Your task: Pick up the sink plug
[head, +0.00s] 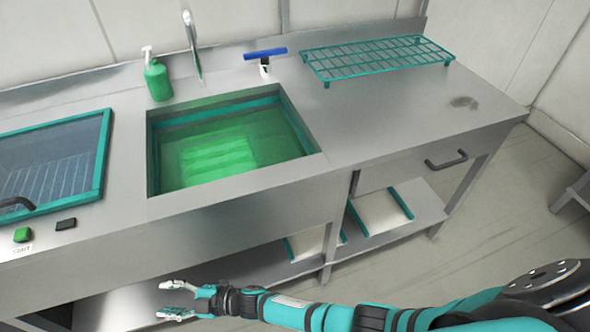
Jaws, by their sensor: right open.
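I cannot make out a sink plug for sure in the head view. The sink (160,185) holds green liquid (270,150), with a paler ribbed patch under its surface; the bottom is not clear enough to show a plug. A dark, flat patch (464,102) lies on the right part of the counter; I cannot tell what it is. My right gripper (168,299) is open and empty, in front of the counter and below the sink's front edge. My left gripper is not in view.
A green soap bottle (158,80) and a tap (192,48) stand behind the sink. A blue-handled squeegee (265,55) and a teal wire rack (378,57) are to their right. A glass-lidded unit (55,165) is at left. The counter's front right is clear.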

